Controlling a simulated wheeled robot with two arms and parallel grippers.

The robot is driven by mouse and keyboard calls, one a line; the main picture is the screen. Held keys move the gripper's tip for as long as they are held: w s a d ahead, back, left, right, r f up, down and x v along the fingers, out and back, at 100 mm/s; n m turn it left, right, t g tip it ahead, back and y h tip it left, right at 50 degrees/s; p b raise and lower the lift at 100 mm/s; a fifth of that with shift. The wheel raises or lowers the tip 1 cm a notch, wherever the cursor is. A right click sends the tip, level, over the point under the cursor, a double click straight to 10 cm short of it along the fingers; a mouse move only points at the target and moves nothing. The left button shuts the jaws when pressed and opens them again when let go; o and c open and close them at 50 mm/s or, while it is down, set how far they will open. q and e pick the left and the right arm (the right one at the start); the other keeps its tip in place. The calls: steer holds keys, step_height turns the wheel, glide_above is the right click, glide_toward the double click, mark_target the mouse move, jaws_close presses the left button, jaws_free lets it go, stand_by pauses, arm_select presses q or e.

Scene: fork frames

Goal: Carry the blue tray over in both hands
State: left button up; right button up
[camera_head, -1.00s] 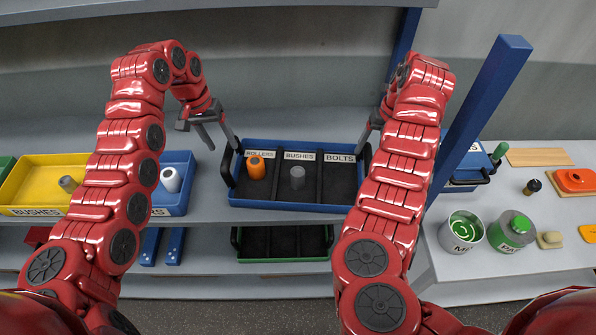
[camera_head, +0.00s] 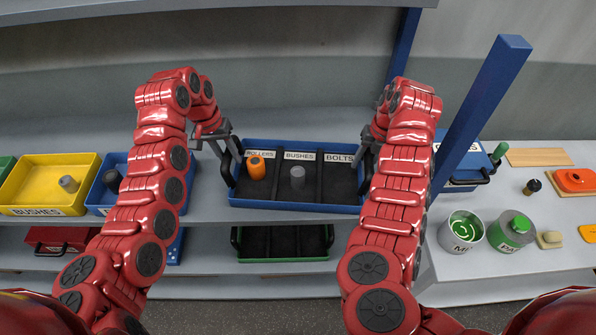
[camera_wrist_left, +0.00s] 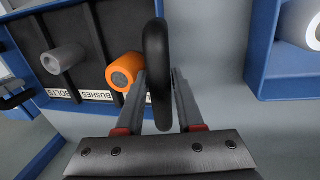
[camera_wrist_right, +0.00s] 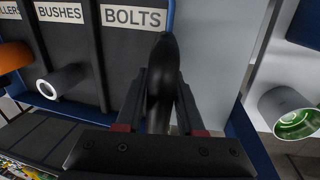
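The blue tray (camera_head: 294,209) sits on the shelf, with black compartments labelled ROLLERS, BUSHES and BOLTS. An orange roller (camera_head: 256,168) stands in the left compartment and a grey bush (camera_head: 297,177) in the middle one; the right one looks empty. My left gripper (camera_head: 236,152) is at the tray's left end. In the left wrist view its fingers stand apart on either side of the black left handle (camera_wrist_left: 157,60). My right gripper (camera_head: 364,152) is at the right end. In the right wrist view its fingers stand apart astride the black right handle (camera_wrist_right: 160,85).
A yellow bin (camera_head: 38,180) and another blue bin (camera_head: 108,166) stand to the left. A green tray (camera_head: 283,259) lies on the shelf below. A blue post (camera_head: 480,110) rises right of my right arm. Paint tins (camera_head: 461,231) stand on the right-hand table.

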arm_select(q)
jaws_close()
arm_select(e)
jaws_close()
stand_by(0.8)
